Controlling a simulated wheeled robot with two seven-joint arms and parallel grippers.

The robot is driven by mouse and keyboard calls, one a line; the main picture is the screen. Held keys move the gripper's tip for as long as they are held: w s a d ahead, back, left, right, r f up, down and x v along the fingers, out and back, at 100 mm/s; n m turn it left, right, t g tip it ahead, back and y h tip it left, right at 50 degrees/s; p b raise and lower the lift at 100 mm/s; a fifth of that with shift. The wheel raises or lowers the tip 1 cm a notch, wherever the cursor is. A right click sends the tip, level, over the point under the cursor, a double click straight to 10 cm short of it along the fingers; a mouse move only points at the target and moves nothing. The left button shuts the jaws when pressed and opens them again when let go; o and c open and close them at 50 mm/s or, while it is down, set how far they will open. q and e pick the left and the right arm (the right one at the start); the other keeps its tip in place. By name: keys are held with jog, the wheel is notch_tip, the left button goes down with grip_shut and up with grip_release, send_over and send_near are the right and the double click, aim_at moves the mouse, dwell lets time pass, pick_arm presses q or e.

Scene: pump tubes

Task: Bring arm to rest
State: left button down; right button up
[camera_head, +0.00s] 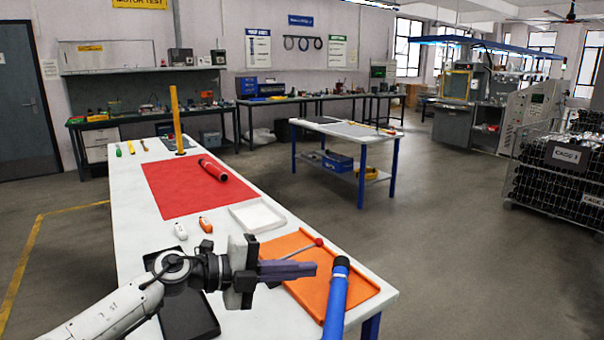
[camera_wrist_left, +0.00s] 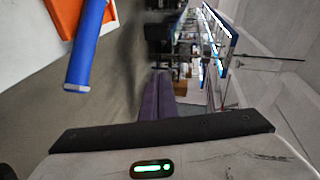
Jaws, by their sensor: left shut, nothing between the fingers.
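My left gripper (camera_head: 316,269) is shut and empty. It is above the near end of the white table (camera_head: 138,230), over the orange tray (camera_head: 372,284). Its purple-grey fingers lie together, and they also show in the left wrist view (camera_wrist_left: 157,76). A blue tube (camera_head: 336,303) lies at the tray's right side, apart from the fingers in the left wrist view (camera_wrist_left: 86,48). A thin rod with a red ball end (camera_head: 319,242) is in the tray, partly hidden by the gripper. My right gripper is not in view.
A white tray (camera_head: 257,217), a white bottle (camera_head: 180,231) and an orange one (camera_head: 206,225) are nearer. A yellow post (camera_head: 176,120) stands at the far end. A black tray (camera_head: 188,318) is under my arm.

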pick_arm(q)
jog(key=s+a+f+n+t+y, duration=0.4)
jog(key=s+f+n+t, duration=0.15)
jog(key=f+n, duration=0.5)
jog(key=s+a+f+n+t+y, duration=0.35)
jog(key=s+f+n, duration=0.25)
jog(key=f+n, duration=0.45)
jog(key=s+a+f+n+g+y, duration=0.2)
jog(key=s+f, duration=0.5)
jog(key=s, duration=0.4)
jog(key=s+a+f+n+g+y, duration=0.2)
jog(key=s+a+f+n+g, duration=0.2)
jog(key=s+a+f, duration=0.3)
jog(key=s+n, duration=0.1)
jog(key=s, duration=0.2)
jog(key=shift+s+a+f, duration=0.15)
jog(key=shift+s+f, duration=0.2)
jog(key=shift+f, duration=0.05)
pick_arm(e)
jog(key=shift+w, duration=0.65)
pick_arm(q)
jog(key=shift+y, duration=0.25)
